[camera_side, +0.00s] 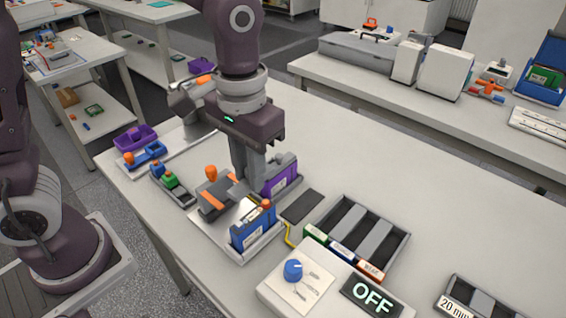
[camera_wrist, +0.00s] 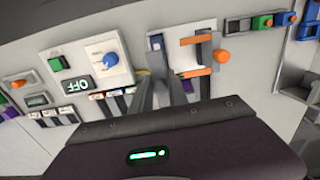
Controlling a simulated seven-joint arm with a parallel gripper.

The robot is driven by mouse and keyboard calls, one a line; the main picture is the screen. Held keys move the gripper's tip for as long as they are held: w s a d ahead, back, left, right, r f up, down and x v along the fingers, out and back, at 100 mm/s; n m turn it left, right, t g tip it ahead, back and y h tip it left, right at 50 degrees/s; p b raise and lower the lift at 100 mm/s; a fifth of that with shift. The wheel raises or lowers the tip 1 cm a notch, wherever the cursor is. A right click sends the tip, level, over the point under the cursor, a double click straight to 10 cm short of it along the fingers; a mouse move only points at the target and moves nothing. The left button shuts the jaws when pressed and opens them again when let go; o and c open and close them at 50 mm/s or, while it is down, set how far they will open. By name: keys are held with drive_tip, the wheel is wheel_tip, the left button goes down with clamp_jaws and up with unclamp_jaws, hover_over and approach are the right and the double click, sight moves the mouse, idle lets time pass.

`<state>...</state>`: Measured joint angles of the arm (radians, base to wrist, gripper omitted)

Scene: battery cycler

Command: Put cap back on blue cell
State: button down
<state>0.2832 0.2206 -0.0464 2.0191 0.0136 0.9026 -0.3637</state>
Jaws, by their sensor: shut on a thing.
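A blue cell (camera_side: 250,231) stands upright in the front part of a light fixture plate (camera_side: 215,238). An orange piece (camera_side: 266,204) shows at its top. The wrist view shows a dark blue shape (camera_wrist: 156,42) there, partly hidden. My gripper (camera_side: 254,182) is low over the back of the plate, behind the blue cell and apart from it. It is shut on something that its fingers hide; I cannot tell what. A purple block (camera_side: 283,179) is close against the fingers on the right. I cannot make out a loose cap.
A grey clamp with an orange knob (camera_side: 211,172) and orange bars (camera_wrist: 195,72) sits left of my gripper. A tray (camera_side: 180,198) holds blue and green pieces. A switch box (camera_side: 312,285) reads OFF. A slotted tray (camera_side: 404,240) stands right.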

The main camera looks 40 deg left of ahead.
sight(251, 217)
drive_tip(key=shift+s+f, duration=0.15)
drive_tip(key=shift+s, duration=0.15)
drive_tip(key=shift+f, duration=3.05)
drive_tip(key=shift+f, duration=0.6)
drive_tip(key=c, duration=0.7)
unclamp_jaws()
drive_tip(key=shift+w+r, duration=0.1)
drive_tip(key=shift+r, duration=3.45)
